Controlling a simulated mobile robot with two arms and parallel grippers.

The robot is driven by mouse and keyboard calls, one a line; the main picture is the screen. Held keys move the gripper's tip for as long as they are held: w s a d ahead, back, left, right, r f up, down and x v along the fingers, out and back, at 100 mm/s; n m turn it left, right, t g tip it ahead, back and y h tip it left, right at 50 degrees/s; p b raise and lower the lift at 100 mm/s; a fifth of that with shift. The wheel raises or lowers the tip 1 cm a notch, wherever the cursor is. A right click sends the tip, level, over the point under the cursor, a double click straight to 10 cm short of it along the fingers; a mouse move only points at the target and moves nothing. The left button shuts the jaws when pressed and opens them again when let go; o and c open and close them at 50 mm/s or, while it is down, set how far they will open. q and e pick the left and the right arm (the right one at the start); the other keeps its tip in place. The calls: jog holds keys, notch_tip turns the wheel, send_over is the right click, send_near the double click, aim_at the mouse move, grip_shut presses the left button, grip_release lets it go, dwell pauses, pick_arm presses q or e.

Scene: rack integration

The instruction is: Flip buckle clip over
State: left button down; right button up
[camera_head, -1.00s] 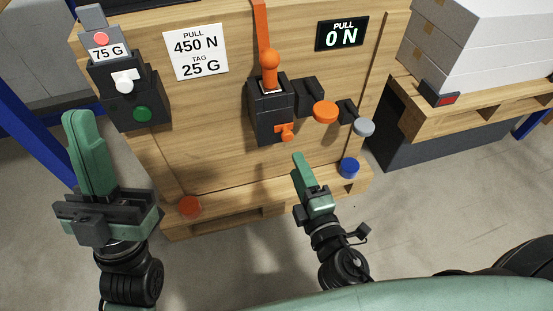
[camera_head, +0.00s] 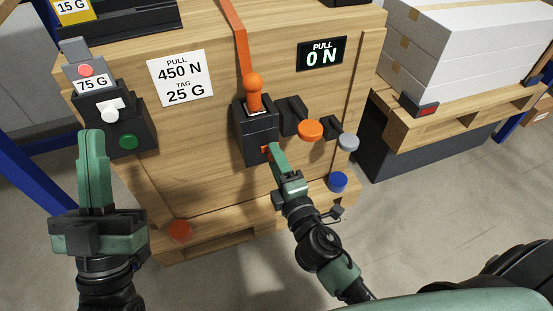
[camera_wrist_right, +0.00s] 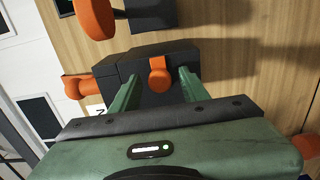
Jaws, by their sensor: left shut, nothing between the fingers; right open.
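The orange buckle clip (camera_head: 265,149) is on the front of a black buckle housing (camera_head: 255,125), partly hidden by my right gripper (camera_head: 273,148) in the head view. In the right wrist view the clip (camera_wrist_right: 159,74) hangs between the two green fingers of my right gripper (camera_wrist_right: 160,78), with a gap on each side. The right gripper is open and close to the housing (camera_wrist_right: 150,52). My left gripper (camera_head: 92,135) is shut and empty, pointing up at the left, in front of the crate and away from the clip.
An orange strap (camera_head: 237,40) and orange-knobbed lever (camera_head: 253,90) rise from the housing. An orange knob (camera_head: 310,131) and grey knob (camera_head: 348,142) stick out to its right. A black box with a green button (camera_head: 128,141) is behind the left gripper. A display (camera_head: 321,53) reads 0 N.

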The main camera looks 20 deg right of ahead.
grip_shut()
jog(key=shift+f, duration=0.1)
dwell(1.2)
